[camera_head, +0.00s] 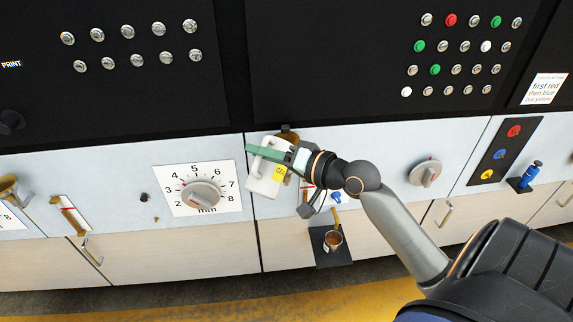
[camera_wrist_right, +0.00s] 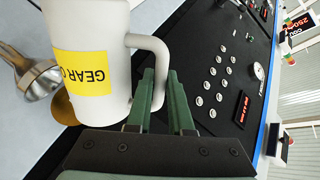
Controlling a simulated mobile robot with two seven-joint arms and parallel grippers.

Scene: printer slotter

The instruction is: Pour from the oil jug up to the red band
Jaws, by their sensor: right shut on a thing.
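The white oil jug (camera_head: 257,181) with a yellow label is in front of the pale panel at the middle of the head view. In the right wrist view the jug (camera_wrist_right: 100,25) fills the upper left, its label reading "GEAR O". My right gripper (camera_head: 270,154) has its green fingers closed on the jug's handle (camera_wrist_right: 157,62). A brass fitting (camera_head: 288,134) shows just behind and above the jug; metal parts (camera_wrist_right: 38,78) also show beside the jug in the wrist view. A narrow gauge (camera_head: 305,203) with some red is partly hidden behind my wrist. My left gripper is out of view.
A small cup (camera_head: 332,241) stands on a black shelf (camera_head: 334,258) below the gripper. A dial (camera_head: 201,195) is left of the jug and a knob (camera_head: 425,173) right. Another narrow gauge (camera_head: 70,215) is at far left. A blue-handled item (camera_head: 530,175) sits at right.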

